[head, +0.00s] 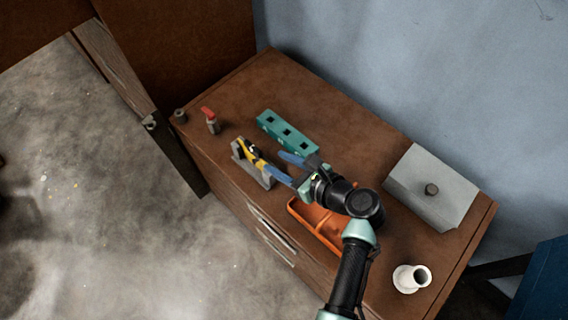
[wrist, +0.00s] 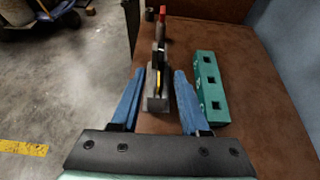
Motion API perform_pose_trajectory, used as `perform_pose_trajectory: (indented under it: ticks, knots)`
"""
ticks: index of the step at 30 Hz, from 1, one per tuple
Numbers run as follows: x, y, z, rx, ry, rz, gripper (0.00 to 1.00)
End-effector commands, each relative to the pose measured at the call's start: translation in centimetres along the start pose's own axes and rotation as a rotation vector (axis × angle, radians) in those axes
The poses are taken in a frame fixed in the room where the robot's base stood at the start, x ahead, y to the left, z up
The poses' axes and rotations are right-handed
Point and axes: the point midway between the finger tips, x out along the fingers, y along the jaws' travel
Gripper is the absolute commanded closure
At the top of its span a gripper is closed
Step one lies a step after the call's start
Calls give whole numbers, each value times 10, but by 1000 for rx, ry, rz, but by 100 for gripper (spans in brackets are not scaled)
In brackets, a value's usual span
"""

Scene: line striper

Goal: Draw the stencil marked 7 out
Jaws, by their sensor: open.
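A small grey rack (head: 240,154) stands near the front edge of the brown cabinet top. It holds thin upright plates, one of them yellow (head: 255,158); I cannot read a 7 on any of them. In the wrist view the rack (wrist: 157,103) lies between the blue fingers, with dark and yellow plate edges showing end-on. My gripper (head: 273,161) is open, its fingers either side of the plates at the rack's near end. In the wrist view my gripper (wrist: 159,73) shows a gap on both sides of the rack, and nothing is held.
A teal block with square holes (head: 287,132) lies close behind the rack. A red-topped bottle (head: 211,121) and small dark cylinder (head: 180,116) stand left. An orange tray (head: 328,236) lies under my arm. A grey box (head: 433,185) and white vessel (head: 408,279) are right.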

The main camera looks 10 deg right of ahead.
Motion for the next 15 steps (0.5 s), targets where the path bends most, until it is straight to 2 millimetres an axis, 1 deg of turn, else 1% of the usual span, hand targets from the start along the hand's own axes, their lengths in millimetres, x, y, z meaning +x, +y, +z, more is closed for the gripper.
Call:
perform_pose_trajectory:
  ticks: [1,5,12,15]
  knots:
    - [8,0,-4,-4,1,2,55]
    - [24,0,-5,-7,2,1,55]
    - [53,0,-5,-9,2,0,55]
    - [63,1,-2,-8,4,3,55]
